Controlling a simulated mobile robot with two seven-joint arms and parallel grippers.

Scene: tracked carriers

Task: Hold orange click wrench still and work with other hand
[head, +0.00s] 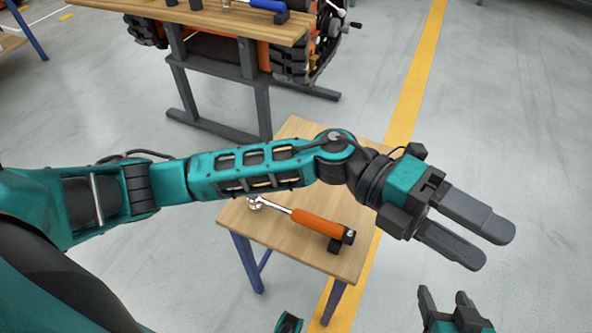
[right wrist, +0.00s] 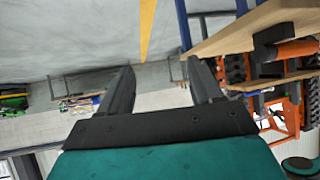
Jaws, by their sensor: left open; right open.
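The orange click wrench (head: 315,221) lies on a small wooden table (head: 292,240) in the head view, its silver head to the left and its black end near the table's right edge. My left arm passes over the table and hides part of its top. My left gripper (head: 492,248) is open and empty, beyond the table's right edge and to the right of the wrench. My right gripper (head: 443,294) is low in the head view, below and right of the table, apart from the wrench. In the right wrist view its fingers (right wrist: 158,88) are spread with nothing between them.
A second wooden table (head: 215,22) at the top holds a blue-handled tool (head: 268,5). An orange tracked machine (head: 290,62) stands behind it. A yellow floor line (head: 415,70) runs past the small table. The grey floor at right is clear.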

